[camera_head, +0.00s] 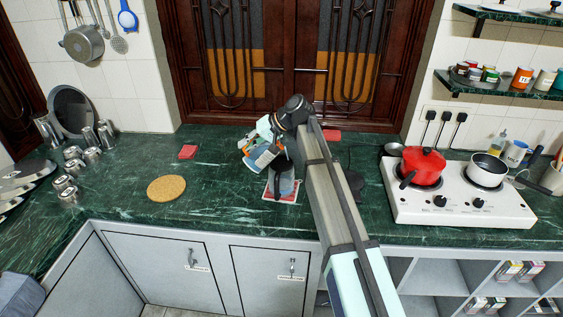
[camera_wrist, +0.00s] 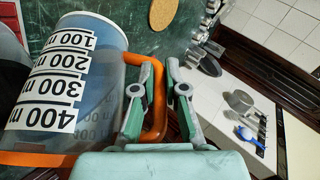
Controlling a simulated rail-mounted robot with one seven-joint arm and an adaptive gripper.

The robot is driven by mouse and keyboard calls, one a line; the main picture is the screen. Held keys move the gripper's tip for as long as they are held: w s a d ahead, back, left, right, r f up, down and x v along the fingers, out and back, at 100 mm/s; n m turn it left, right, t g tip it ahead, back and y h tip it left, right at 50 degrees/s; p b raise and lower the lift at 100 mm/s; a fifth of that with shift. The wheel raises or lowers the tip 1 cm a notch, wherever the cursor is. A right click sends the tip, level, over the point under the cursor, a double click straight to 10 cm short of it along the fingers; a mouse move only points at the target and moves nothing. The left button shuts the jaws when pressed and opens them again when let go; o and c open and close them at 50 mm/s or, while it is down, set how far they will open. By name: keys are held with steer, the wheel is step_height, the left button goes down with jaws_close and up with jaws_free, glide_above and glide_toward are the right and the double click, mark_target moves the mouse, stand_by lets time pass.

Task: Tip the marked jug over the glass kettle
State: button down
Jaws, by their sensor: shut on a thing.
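In the head view the jug (camera_head: 254,163) hangs tilted in my gripper (camera_head: 268,143), above the counter. The glass kettle (camera_head: 285,184), with a dark handle, stands on a red-and-white mat (camera_head: 282,198) just below and right of the jug. My arm and the jug partly hide it. I cannot tell whether any liquid is flowing.
A round cork mat (camera_head: 166,189) and a small red mat (camera_head: 188,152) lie to the left on the green counter. Metal cups (camera_head: 92,155) stand at the far left. A white stove (camera_head: 455,205) with a red pot (camera_head: 423,165) and a white pan (camera_head: 489,168) is at the right.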

steer(key=shift+w+d+r+g+y, duration=0.2)
steer(key=shift+d+y, duration=0.1)
steer(key=shift+y, duration=0.2)
steer(key=shift+w+d+r+g+y, duration=0.1)
steer(key=shift+d+g+y, duration=0.15)
steer(key=shift+y, duration=0.25)
stand_by(7.0)
